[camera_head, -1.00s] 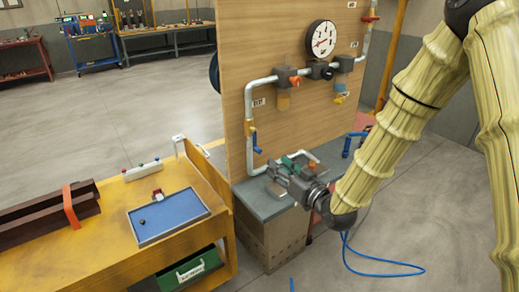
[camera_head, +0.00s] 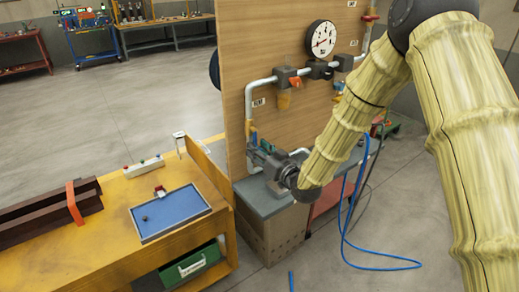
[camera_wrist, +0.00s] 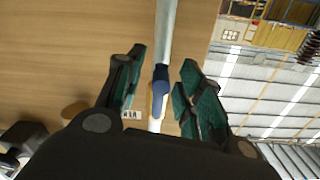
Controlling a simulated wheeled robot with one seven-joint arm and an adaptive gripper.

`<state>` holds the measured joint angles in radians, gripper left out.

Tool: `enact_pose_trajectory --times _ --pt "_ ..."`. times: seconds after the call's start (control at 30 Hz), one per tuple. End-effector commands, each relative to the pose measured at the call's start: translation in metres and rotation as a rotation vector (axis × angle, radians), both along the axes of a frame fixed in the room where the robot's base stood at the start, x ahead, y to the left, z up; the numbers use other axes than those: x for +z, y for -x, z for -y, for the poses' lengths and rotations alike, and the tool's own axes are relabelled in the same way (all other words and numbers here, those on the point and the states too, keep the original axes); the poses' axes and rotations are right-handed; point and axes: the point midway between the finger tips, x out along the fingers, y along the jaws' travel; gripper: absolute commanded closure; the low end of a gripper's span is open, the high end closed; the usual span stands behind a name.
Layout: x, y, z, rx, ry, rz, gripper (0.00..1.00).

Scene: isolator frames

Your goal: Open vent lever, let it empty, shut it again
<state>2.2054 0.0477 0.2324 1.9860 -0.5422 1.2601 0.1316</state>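A small blue lever (camera_wrist: 160,77) shows in the wrist view on the pale vertical pipe (camera_wrist: 166,35), with a yellow part just below it. My gripper (camera_wrist: 161,84) is open, with one green-padded finger on each side of the lever and pipe. Gaps show on both sides, so I see no grip on the lever. In the head view my gripper (camera_head: 259,146) is at the lower left pipe on the wooden panel (camera_head: 255,40), and it mostly hides the lever. A round white gauge (camera_head: 320,38) sits above the pipework; its reading is too small to tell.
An orange-red valve handle (camera_head: 295,82) is on the upper pipe. A grey-topped cabinet (camera_head: 252,199) stands below the panel. A yellow bench (camera_head: 95,242) with a blue tray (camera_head: 185,205) is at left. A blue hose (camera_head: 375,262) runs on the floor at right.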

Motion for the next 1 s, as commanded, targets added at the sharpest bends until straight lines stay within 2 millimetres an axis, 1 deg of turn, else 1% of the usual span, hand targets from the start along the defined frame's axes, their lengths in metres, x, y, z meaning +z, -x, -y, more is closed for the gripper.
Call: enact_pose_trajectory --times 0.2,0.23,0.37,0.4,0.43,0.77,0.87,1.0 --pt "0.000 0.000 0.000 0.000 0.000 0.000 0.63" --pt "0.000 0.000 0.000 0.000 0.000 0.000 0.65" --pt "0.000 0.000 0.000 0.000 0.000 0.000 0.88" --pt "0.000 0.000 0.000 0.000 0.000 0.000 0.96" --pt "0.000 0.000 0.000 -0.001 0.000 0.000 1.00" --pt "0.000 -0.002 0.003 -0.005 0.004 0.003 1.00" --pt "-0.001 -0.007 0.006 -0.008 0.019 0.014 1.00" --pt "-0.003 -0.019 0.015 -0.016 0.062 0.046 1.00"
